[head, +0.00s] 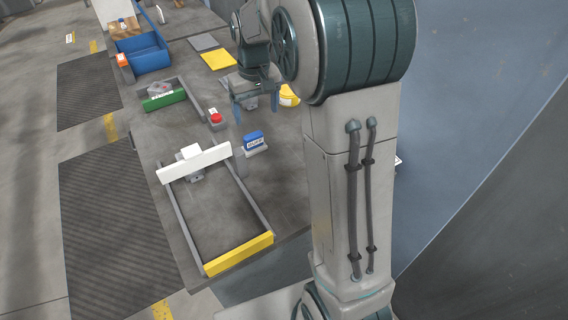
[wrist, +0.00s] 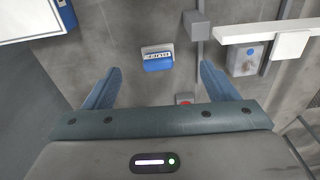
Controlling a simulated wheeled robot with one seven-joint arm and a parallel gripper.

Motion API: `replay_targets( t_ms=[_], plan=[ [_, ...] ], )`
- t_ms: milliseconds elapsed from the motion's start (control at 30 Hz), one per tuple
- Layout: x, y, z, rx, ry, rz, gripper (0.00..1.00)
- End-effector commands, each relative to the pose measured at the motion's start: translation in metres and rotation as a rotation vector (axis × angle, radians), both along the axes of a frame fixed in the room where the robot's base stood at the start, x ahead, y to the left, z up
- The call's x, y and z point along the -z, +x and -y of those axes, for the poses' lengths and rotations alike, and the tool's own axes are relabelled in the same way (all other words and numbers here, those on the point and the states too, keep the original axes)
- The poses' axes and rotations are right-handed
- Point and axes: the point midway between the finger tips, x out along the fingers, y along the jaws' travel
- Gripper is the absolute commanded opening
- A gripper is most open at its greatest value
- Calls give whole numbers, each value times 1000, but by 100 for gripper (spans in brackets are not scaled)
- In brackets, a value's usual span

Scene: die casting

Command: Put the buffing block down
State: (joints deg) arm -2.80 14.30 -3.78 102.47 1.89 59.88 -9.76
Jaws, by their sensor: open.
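The buffing block (head: 254,139) is blue with a pale lettered face. It rests on the grey worktop beside the right rail of the frame with the white crossbar. In the wrist view the block (wrist: 157,60) lies ahead of the fingertips, between their lines and apart from both. My gripper (head: 254,106) is open and empty, above the worktop and farther back than the block in the head view. Its two blue fingers (wrist: 158,80) are spread wide in the wrist view.
The white crossbar (head: 194,163) and yellow end bar (head: 239,254) bound a railed frame. A red button (head: 216,118) stands near the block. A green bar (head: 164,100), blue bin (head: 144,60) and yellow plate (head: 219,59) are farther back.

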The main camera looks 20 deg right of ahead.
Motion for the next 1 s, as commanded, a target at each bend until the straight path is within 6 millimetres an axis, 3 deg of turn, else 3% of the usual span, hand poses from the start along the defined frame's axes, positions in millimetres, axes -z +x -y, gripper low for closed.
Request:
replay_targets(
  t_ms=[100,267,400,600,800,1000],
  plan=[
    [-19,-46,0,30,6,38,80],
    [-31,-105,-1,69,12,85,80],
    [-31,-156,-1,102,14,124,80],
    [-19,-213,-1,139,11,170,80],
    [-10,-236,-1,155,11,188,80],
    [-9,-238,-1,157,10,189,80]
  ],
)
